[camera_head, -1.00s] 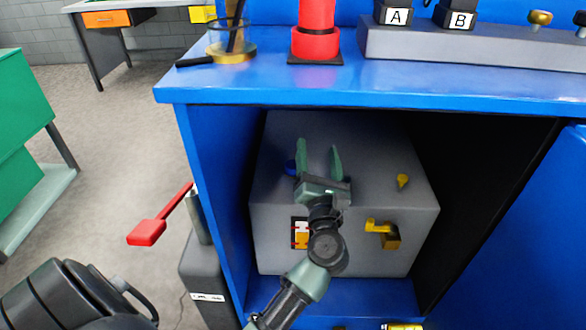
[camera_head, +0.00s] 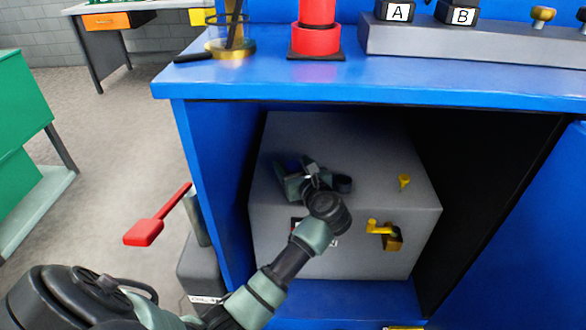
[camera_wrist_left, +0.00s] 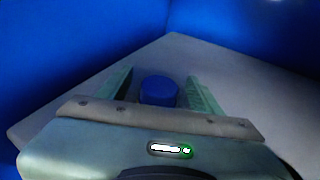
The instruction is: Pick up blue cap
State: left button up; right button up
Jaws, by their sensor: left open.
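The blue cap (camera_wrist_left: 158,89) sits on the top of the grey box (camera_wrist_left: 225,78) and shows in the left wrist view between my two green fingers. The fingers are open, one on each side of the cap; I cannot tell whether either touches it. In the head view my left gripper (camera_head: 292,172) is over the left part of the grey box top (camera_head: 345,140) and hides most or all of the cap. My right gripper is not in view.
The grey box stands inside an open blue cabinet (camera_head: 215,90), whose walls and worktop enclose my left arm. A red-handled lever (camera_head: 148,230) sticks out left of the cabinet.

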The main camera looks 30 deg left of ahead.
pick_arm(q)
jog(key=c, duration=1.4)
jog(key=shift+r, duration=0.15)
